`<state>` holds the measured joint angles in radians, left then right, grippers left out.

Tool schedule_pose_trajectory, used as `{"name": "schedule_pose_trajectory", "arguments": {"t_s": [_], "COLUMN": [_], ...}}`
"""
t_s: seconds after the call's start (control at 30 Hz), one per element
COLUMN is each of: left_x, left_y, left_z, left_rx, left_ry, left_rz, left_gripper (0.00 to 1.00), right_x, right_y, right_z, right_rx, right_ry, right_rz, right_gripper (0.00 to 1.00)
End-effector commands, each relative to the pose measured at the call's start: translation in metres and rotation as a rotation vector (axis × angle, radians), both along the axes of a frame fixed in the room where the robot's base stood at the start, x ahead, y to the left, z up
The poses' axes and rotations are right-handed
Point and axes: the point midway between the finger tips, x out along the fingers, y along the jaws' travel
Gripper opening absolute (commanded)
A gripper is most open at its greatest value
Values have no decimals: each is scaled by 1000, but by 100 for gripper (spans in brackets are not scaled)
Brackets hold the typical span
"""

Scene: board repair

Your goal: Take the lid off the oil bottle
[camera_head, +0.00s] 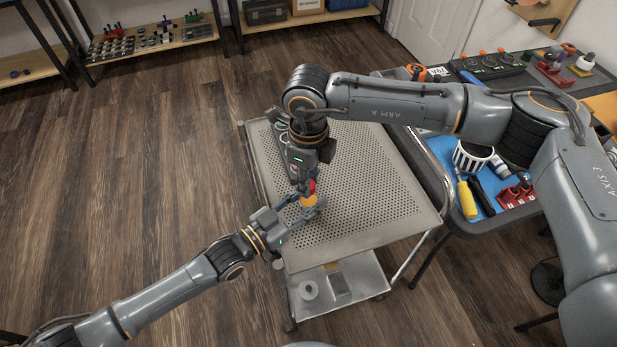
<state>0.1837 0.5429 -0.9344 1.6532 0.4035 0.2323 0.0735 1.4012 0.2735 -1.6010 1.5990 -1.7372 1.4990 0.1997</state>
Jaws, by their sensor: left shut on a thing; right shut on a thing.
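The oil bottle (308,201) is small and amber-orange, near the front left part of the perforated cart top. Its red lid (312,186) shows just above it; I cannot tell whether lid and bottle still touch. My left gripper (303,211) comes in low from the left and is shut on the bottle. My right gripper (309,187) reaches down from above and is shut on the lid. The fingers hide much of both. I cannot tell whether the bottle's base rests on the cart.
The metal cart top (375,185) is mostly bare to the right. A workbench at right carries a blue mat, a yellow-handled tool (467,200), a striped cup (471,157) and red parts. Shelves stand at the back; open floor lies left.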

Motion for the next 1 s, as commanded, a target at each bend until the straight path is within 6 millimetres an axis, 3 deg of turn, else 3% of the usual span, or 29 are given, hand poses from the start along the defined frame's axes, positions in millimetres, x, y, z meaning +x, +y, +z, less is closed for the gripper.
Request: {"name": "schedule_pose_trajectory", "arguments": {"t_s": [1.0], "left_x": [-1], "left_y": [-1], "left_z": [0], "left_rx": [0], "left_ry": [0], "left_rz": [-2], "left_gripper": [0], "right_x": [0], "right_y": [-1], "right_z": [2], "right_rx": [-4], "right_ry": [-3], "right_rz": [2107], "right_gripper": [0]}}
